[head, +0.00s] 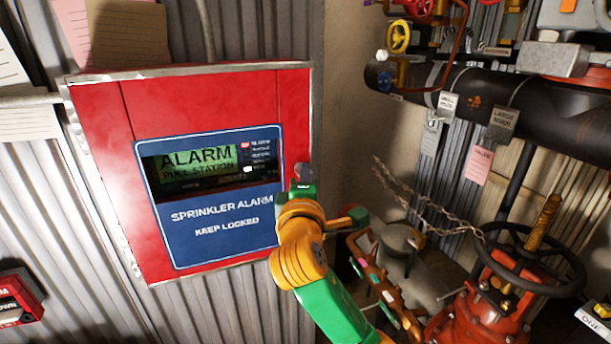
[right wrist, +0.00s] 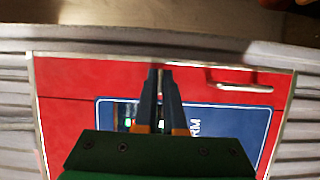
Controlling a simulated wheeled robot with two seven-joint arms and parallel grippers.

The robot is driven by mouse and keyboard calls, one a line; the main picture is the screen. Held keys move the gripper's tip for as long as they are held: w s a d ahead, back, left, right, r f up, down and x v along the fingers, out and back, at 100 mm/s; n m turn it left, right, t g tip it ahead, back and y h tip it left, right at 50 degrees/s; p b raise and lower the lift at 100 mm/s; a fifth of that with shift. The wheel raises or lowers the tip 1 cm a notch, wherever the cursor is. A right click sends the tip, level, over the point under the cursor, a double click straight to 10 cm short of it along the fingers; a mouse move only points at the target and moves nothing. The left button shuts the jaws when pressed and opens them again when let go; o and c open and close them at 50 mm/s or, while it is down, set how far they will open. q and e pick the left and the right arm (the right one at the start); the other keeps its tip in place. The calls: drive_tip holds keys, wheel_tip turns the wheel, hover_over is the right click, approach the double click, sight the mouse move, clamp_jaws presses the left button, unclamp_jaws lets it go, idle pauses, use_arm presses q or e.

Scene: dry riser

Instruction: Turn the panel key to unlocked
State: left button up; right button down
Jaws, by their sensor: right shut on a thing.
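The red alarm panel (head: 215,100) is on the corrugated wall, with a blue "SPRINKLER ALARM KEEP LOCKED" plate (head: 215,238) and a lit green display reading "ALARM PULL STATION". My right gripper (head: 303,174) is at the panel's right side, just beside the blue plate. In the right wrist view my right gripper (right wrist: 160,72) has its fingertips close together against the red face near one panel edge. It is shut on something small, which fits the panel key. The key itself is hidden by the fingers, so its angle cannot be told. My left gripper is not in view.
A black pipe (head: 480,95) with hanging tags and a yellow handwheel (head: 399,37) is at the upper right. A red valve with a dark handwheel (head: 530,262) and a chain (head: 430,210) stand at the lower right. A red box (head: 15,298) is at the lower left.

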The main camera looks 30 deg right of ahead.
drive_tip(key=c, duration=1)
unclamp_jaws()
drive_tip(key=b+v, duration=0.1)
drive_tip(key=v, duration=0.6)
